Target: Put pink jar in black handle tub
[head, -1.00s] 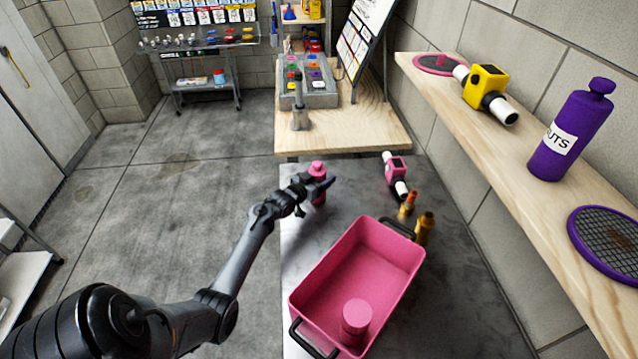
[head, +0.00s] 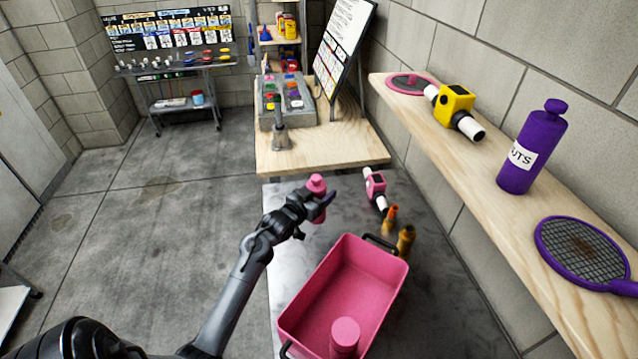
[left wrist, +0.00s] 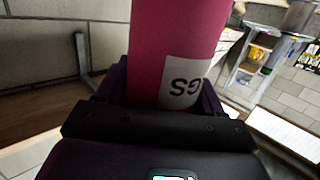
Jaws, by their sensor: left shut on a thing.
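A pink jar (head: 316,184) is in my left gripper (head: 322,202), at the far left part of the grey table in the head view. In the left wrist view the jar (left wrist: 175,45) stands between the fingers, with a white label showing part of some lettering. My left gripper is shut on it. The pink tub with black handles (head: 350,290) is on the table, nearer and to the right of the gripper. A pink cylinder (head: 345,335) stands inside the tub at its near end. My right gripper is not in view.
A pink-and-white device (head: 375,190) and small brass-coloured fittings (head: 405,240) are beyond the tub. A wooden bench (head: 330,150) adjoins the table.

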